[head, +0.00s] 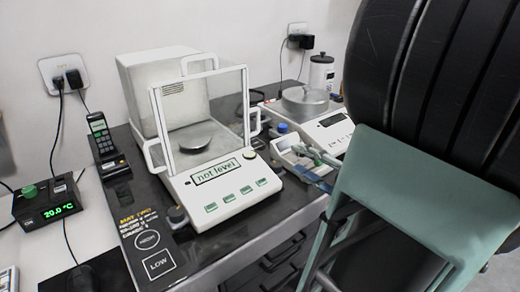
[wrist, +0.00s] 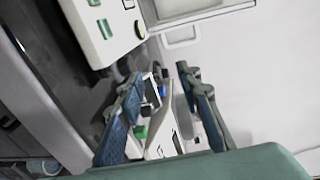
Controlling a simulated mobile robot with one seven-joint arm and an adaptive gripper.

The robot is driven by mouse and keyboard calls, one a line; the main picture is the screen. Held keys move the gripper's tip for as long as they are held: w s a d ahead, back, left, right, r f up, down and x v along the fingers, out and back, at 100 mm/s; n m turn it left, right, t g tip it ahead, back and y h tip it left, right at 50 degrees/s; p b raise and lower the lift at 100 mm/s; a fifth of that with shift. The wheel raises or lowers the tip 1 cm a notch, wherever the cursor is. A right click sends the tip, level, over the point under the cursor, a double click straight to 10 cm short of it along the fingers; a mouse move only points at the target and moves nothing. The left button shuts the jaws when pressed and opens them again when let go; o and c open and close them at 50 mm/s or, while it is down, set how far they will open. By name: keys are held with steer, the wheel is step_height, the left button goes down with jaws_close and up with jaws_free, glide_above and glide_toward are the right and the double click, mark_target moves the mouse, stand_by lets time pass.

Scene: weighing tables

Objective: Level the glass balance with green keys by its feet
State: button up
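The glass balance with green keys (head: 222,207) stands on the dark table in the head view, and its display (head: 215,173) reads "not level". A round bubble-like spot (head: 249,155) is on its top face by the display. A dark foot knob (head: 177,214) shows at its front left corner. The balance's front corner also shows at the top of the wrist view (wrist: 97,30), with a dark knob (wrist: 121,68) under it, partly hidden.
A second balance (head: 332,122) with a metal pan stands behind the tray. A handset (head: 100,134) and a box reading 20.0 (head: 60,211) are at left. My arm covers the right side.

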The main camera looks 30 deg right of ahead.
mark_target(281, 170)
steer(key=shift+s+d+p, duration=0.15)
steer(key=shift+s+p, duration=0.05)
steer(key=shift+s, duration=1.1)
steer(key=shift+s+d+p, duration=0.1)
steer(key=shift+s+p, duration=0.05)
steer(key=shift+s, duration=1.15)
step_height(281, 170, down, 7)
steer(key=w+d+n+y+p, duration=0.25)
steer(key=y+p, duration=0.25)
steer(key=p, duration=0.7)
steer(key=shift+n+h, duration=0.25)
steer(key=shift+h, duration=0.05)
steer(key=x, duration=1)
steer(key=shift+w+a+r, duration=0.2)
steer(key=shift+w+r, duration=0.15)
steer(key=shift+r, duration=0.05)
jaws_close()
